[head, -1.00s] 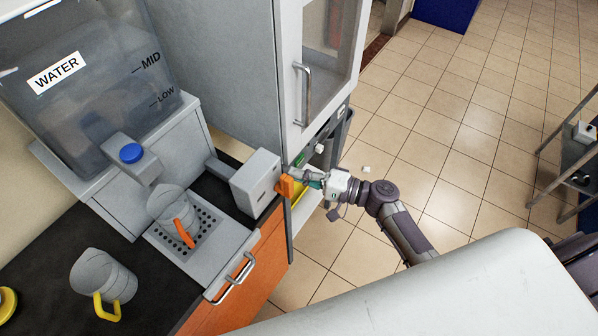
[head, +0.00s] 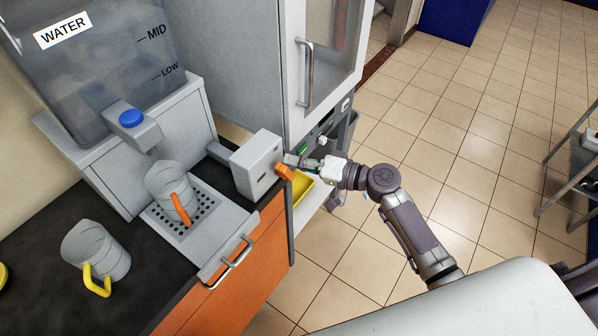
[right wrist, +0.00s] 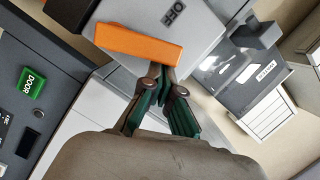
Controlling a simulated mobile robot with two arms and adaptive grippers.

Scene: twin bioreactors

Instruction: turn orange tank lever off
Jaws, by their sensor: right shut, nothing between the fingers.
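The orange lever (head: 284,172) sits on the front of a grey box (head: 257,163) at the counter's right edge. In the right wrist view the lever (right wrist: 137,45) is a slanting orange bar, with the word OFF on the grey face beyond it. My right gripper (head: 292,160) is at the lever's far side in the head view. In the right wrist view its green-padded fingertips (right wrist: 160,74) are together and empty, right by the lever's lower edge; I cannot tell whether they touch it. My left gripper is not in view.
The WATER tank (head: 100,75) stands on the counter beside the box. A jug with an orange handle (head: 170,188) stands on the drip grate, and one with a yellow handle (head: 95,250) is on the counter. A cabinet (head: 270,70) rises behind. Tiled floor lies open to the right.

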